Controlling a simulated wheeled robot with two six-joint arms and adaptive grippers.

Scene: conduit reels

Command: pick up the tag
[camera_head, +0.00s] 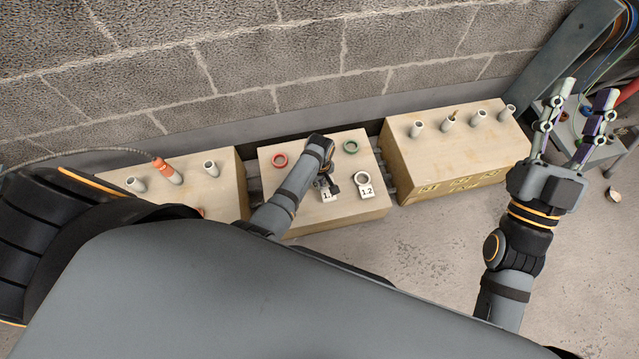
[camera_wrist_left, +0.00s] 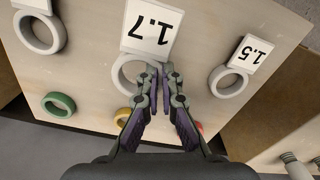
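The tag (camera_wrist_left: 152,30), a white ring with a square card reading 1.7, is at the top middle of the left wrist view. In the head view its card (camera_head: 326,195) shows at the front of the middle box, partly covered by my left gripper (camera_head: 328,182). In the left wrist view the left fingertips (camera_wrist_left: 161,70) are nearly together at the ring's right rim and seem to pinch it. The card looks larger than its neighbours; whether it is lifted clear is unclear. My right gripper (camera_head: 584,100) is open and empty at the far right.
Tag 1.2 (camera_head: 366,191) lies beside it; tag 1.5 (camera_wrist_left: 246,53) shows in the left wrist view. Red (camera_head: 280,160) and green (camera_head: 351,146) rings lie on the middle box (camera_head: 350,213). Boxes with pipe stubs flank it (camera_head: 455,162). A block wall (camera_head: 270,60) stands behind.

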